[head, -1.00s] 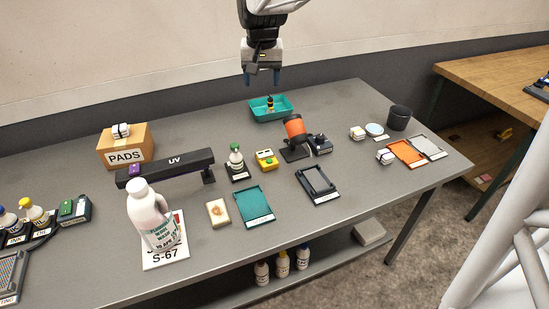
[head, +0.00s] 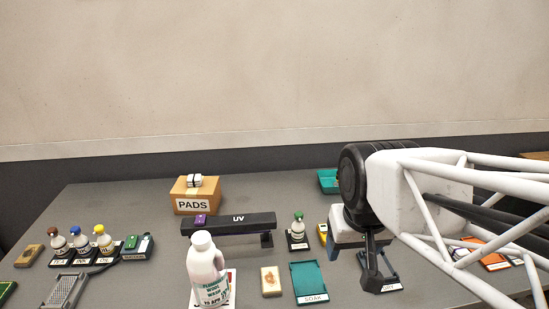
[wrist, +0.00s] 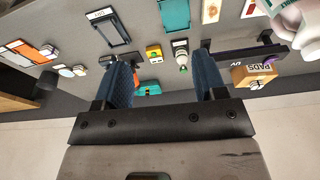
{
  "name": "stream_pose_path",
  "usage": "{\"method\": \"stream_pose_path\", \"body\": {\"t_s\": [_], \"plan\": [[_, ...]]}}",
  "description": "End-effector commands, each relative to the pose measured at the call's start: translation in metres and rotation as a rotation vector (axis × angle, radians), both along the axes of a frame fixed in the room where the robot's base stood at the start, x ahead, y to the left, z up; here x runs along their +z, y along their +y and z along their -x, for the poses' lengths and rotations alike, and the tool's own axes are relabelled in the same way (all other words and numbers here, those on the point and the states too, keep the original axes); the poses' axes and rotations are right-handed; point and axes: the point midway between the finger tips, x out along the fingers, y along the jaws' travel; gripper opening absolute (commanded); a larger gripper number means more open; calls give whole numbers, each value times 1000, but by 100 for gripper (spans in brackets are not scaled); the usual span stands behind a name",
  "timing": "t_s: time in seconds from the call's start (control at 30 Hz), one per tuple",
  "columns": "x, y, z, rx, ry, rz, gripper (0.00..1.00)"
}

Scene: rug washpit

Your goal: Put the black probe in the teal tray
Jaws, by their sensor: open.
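The teal tray (head: 326,180) stands at the back of the bench in the head view, mostly hidden behind my arm. It also shows in the wrist view (wrist: 141,93), just past and between my fingers. A small dark thing with an orange-yellow part, likely the black probe, appears in the tray; only a small orange spot of it shows in the wrist view, so I cannot make out its pose now. My gripper (wrist: 163,62) is open, with two blue fingers apart and nothing between them. It is above the bench, clear of the tray.
A white bottle (head: 208,270), a UV bar (head: 237,224) and a PADS box (head: 193,203) stand to the left.

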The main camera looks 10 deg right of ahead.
Motion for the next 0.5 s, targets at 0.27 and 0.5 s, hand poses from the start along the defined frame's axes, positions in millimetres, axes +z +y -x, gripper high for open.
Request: {"method": "stream_pose_path", "body": {"t_s": [0.27,0.5], "plan": [[-12,3,26,32,-10,6,65],[-12,3,27,32,-10,6,65]]}}
